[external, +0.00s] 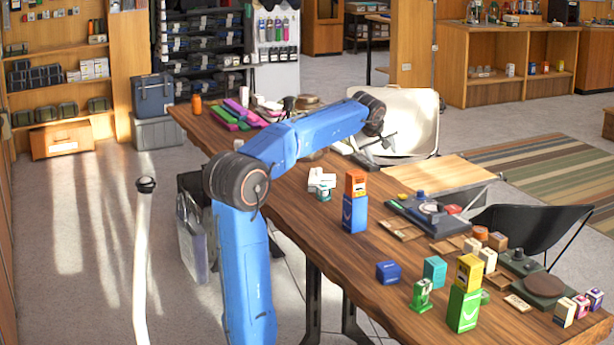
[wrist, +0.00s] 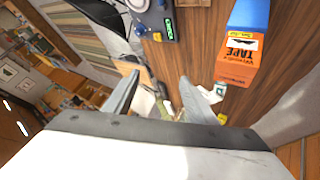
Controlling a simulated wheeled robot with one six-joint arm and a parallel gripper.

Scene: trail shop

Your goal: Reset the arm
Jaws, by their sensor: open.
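My blue arm reaches over the long wooden table (external: 310,255). My gripper (external: 374,144) is above its far part; its two grey fingers stand apart in the wrist view (wrist: 153,90), with nothing seen between them. An orange tape box (external: 355,183) sits on a blue box (external: 354,214) near the table's middle. The orange box (wrist: 237,60) and the blue box (wrist: 250,15) also show in the wrist view, to the right of the fingers and apart from them.
A yellow box (external: 469,273) stands on a green box (external: 464,308) at the near end. Teal (external: 434,270) and dark blue (external: 389,272) boxes stand beside them. A black chair (external: 530,229) stands beside the table. Bare wood lies left of centre.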

